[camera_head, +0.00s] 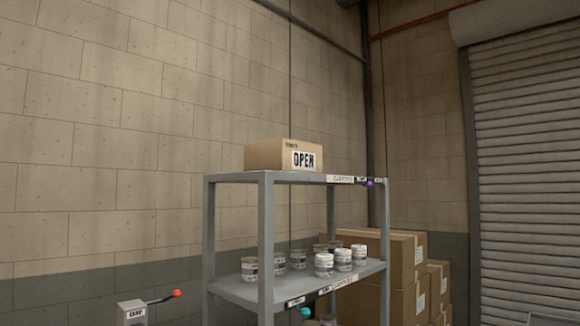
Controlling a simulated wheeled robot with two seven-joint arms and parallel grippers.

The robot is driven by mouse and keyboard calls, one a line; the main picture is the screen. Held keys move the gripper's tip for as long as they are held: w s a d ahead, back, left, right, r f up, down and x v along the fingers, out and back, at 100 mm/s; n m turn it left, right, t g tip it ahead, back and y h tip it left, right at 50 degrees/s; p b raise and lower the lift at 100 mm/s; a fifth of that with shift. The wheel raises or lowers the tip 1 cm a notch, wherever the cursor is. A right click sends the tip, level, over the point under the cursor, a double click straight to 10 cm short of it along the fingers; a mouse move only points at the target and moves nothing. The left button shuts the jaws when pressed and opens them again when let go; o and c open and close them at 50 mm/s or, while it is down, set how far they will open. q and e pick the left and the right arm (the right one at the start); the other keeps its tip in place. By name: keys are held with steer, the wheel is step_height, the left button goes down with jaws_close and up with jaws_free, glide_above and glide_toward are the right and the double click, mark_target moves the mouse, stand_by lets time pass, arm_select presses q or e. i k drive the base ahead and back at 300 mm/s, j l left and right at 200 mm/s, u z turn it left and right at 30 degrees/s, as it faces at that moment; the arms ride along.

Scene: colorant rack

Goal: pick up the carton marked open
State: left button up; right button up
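The carton marked OPEN (270,154) is a small brown box with a white label on its right-facing side. It sits upright on the top shelf of the grey metal rack (265,230), near the middle of the picture. Nothing covers it from this view. Neither of my grippers shows in the head view.
Several small tins (324,265) stand on the rack's lower shelf. Large cardboard boxes (402,262) are stacked behind the rack on the right. A grey box with a red-knobbed lever (133,312) stands at the lower left. A roller shutter (530,170) is at far right.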

mark_target(280, 154)
steer(key=i+l, duration=0.25)
steer(key=i+l+u, duration=0.15)
steer(key=l, duration=0.25)
steer(key=i+l, duration=0.3)
steer(key=i+l+u, duration=0.15)
steer(key=l, duration=0.3)
steer(key=i+l, duration=0.25)
steer(key=l, duration=0.15)
